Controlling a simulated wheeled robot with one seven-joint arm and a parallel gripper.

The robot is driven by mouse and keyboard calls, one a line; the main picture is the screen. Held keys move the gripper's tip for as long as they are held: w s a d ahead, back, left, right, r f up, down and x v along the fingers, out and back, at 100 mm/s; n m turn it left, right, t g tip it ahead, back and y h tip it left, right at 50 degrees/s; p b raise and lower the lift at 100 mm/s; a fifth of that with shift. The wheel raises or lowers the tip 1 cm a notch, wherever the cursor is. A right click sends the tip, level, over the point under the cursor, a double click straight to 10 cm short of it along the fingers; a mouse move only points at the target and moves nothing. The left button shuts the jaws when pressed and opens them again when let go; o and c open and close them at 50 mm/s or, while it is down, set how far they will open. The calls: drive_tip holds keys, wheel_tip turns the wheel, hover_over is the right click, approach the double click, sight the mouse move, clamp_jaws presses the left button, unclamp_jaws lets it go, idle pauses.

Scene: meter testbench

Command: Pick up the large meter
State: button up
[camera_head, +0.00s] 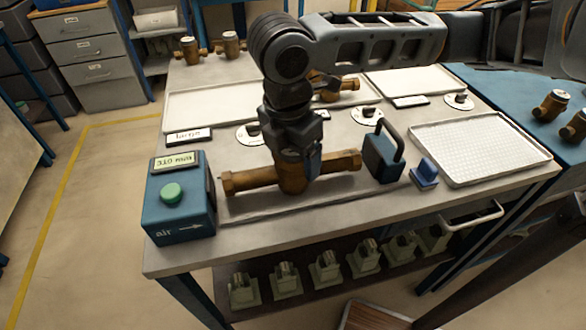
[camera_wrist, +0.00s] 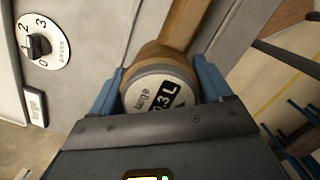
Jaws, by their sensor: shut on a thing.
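The large meter (camera_head: 292,176) is a brass body with long pipe ends to left and right. It lies near the front edge of the bench, between the blue air box and a blue block with a handle. My gripper (camera_head: 291,160) comes down on it from above and is shut on its round middle. In the wrist view the meter (camera_wrist: 160,90) shows its round face marked "large" and "3L" between the blue fingers of my gripper (camera_wrist: 160,92). I cannot tell whether the meter touches the bench.
The air box (camera_head: 180,200) with a green button stands left. The handled blue block (camera_head: 383,157) and a small blue block (camera_head: 425,174) stand close right. White trays (camera_head: 482,150) lie on the bench. A dial (camera_wrist: 44,42) and a "large" label (camera_wrist: 36,106) are near my gripper.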

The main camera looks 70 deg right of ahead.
clamp_jaws()
drive_tip(key=shift+r, duration=0.1)
